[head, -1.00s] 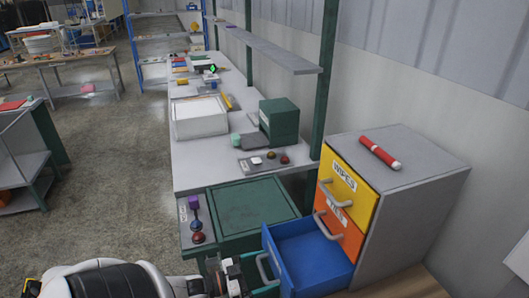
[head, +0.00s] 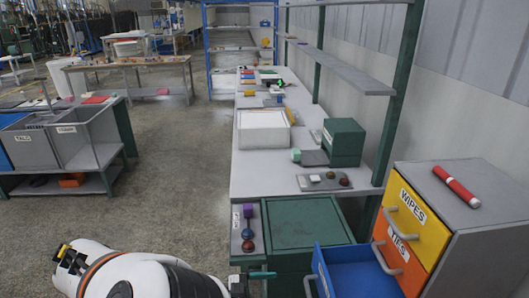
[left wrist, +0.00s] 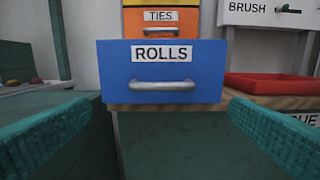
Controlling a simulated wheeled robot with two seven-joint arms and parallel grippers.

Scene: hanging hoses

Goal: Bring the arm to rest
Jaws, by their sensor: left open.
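My left arm (head: 150,275) comes in along the bottom of the head view. My left gripper (head: 262,277) is at its end, partly cut off by the bottom edge, left of the blue drawer (head: 362,272). In the left wrist view its two teal fingers are wide apart with nothing between them. The blue drawer marked ROLLS (left wrist: 165,75) is straight ahead of them, its silver handle (left wrist: 162,86) apart from the fingers. The drawer stands pulled out from its cabinet. My right gripper is in neither view.
The grey cabinet (head: 487,208) has shut yellow and orange drawers, with a red cylinder (head: 456,186) on top. A green box (head: 300,222) stands beside the blue drawer. A long workbench (head: 262,180) runs back. Open floor (head: 180,170) lies left of it.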

